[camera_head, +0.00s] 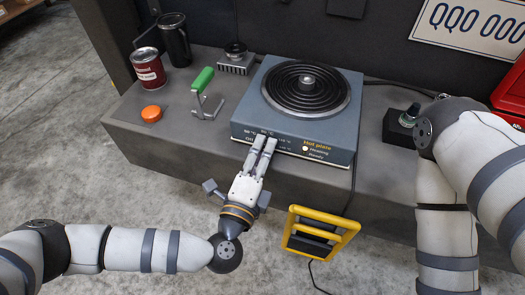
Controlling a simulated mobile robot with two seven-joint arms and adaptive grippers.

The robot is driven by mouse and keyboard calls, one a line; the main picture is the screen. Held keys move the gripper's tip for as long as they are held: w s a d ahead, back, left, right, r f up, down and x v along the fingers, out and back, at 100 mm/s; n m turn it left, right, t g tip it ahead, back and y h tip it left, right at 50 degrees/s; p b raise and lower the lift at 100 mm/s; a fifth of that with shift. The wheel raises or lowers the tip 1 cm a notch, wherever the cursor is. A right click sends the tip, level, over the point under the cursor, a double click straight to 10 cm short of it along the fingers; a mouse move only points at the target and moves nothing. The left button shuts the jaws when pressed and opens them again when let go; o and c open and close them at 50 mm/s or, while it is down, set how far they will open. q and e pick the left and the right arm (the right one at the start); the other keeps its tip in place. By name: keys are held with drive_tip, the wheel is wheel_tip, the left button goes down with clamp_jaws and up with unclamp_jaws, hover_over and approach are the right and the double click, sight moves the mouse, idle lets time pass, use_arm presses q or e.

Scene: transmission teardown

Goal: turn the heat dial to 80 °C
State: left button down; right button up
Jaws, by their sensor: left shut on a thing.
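The hot plate (262,119) is a blue-grey box with a round black ringed heating surface (306,90) on top. It stands on the grey bench. Its front panel carries temperature markings and a "Hot plate" label with a lit indicator (305,148). My left gripper (264,143) is at the left part of the front panel, with its two fingers close together. It is shut on the heat dial, which the fingers hide, so the dial's setting cannot be read. My right arm comes in at the right, and its gripper is not visible.
On the bench left of the hot plate are a green-handled tool (203,80), an orange knob-like object (151,114), a red can (148,70) and a dark mug (175,40). A yellow frame (320,232) is below the bench front. A black box (398,126) is at right.

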use_arm(q)
drive_tip(key=n, duration=0.4)
drive_tip(key=shift+b, duration=0.3)
drive_tip(key=shift+n, duration=1.4)
use_arm(e)
drive_tip(key=shift+s+f, duration=0.5)
drive_tip(key=shift+f, duration=0.1)
use_arm(q)
drive_tip(key=c, duration=1.3)
unclamp_jaws()
drive_tip(key=v, duration=0.8)
drive_tip(key=shift+r, duration=0.1)
